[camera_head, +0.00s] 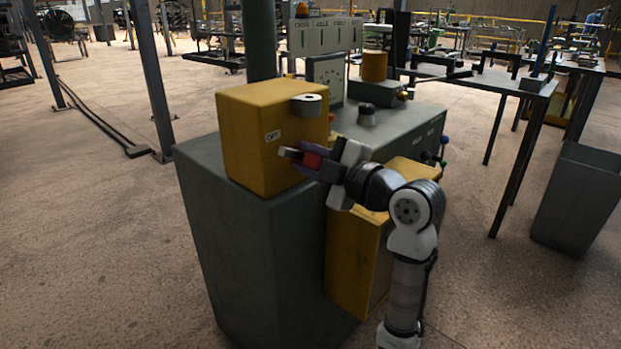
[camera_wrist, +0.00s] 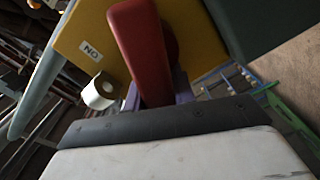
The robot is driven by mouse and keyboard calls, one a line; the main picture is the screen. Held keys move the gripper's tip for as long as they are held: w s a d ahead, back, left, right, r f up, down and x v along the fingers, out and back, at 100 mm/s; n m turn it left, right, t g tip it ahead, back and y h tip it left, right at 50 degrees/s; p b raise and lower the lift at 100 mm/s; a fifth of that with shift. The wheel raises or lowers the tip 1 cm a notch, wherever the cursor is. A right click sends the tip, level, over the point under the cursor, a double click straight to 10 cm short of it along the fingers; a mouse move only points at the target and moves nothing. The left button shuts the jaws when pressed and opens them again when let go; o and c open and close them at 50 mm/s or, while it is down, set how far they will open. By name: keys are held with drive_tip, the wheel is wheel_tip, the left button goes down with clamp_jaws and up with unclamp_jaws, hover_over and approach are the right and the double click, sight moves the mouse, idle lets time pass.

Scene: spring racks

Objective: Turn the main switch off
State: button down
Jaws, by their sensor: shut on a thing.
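The main switch is a yellow box (camera_head: 250,125) on a grey cabinet, with a red handle (camera_head: 312,160) on its right side. An OFF label (camera_head: 273,136) shows on the box in the head view. In the wrist view the red handle (camera_wrist: 140,45) crosses the yellow face (camera_wrist: 90,25), and an ON label (camera_wrist: 90,49) lies beside it. My gripper (camera_head: 308,163) is shut on the red handle, with purple fingers around it. The handle's lower part is hidden by the gripper in the wrist view.
A white cylinder (camera_head: 307,103) sticks out near the box's top. The grey cabinet (camera_head: 250,255) carries a gauge (camera_head: 328,75) and knobs behind the box. A lower yellow box (camera_head: 352,260) is close to my arm. A dark bin (camera_head: 580,200) stands right, with open floor between.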

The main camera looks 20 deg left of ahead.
drive_tip(key=n+b, duration=0.1)
drive_tip(key=f+n+b, duration=0.1)
drive_tip(key=b, duration=0.1)
drive_tip(key=n+b, duration=0.2)
drive_tip(key=shift+w+d+f+t, duration=0.25)
drive_tip(key=shift+w+f+t, duration=0.05)
drive_tip(key=shift+w, duration=0.1)
drive_tip(key=shift+r+n+b, duration=0.1)
drive_tip(key=shift+n+b, duration=0.25)
drive_tip(key=shift+n, duration=0.25)
drive_tip(key=shift+r, duration=0.2)
drive_tip(key=c, duration=1.2)
unclamp_jaws()
drive_tip(key=shift+o, duration=0.2)
drive_tip(key=shift+f, duration=0.25)
drive_tip(key=shift+w+f, duration=0.1)
drive_tip(key=shift+w, duration=0.05)
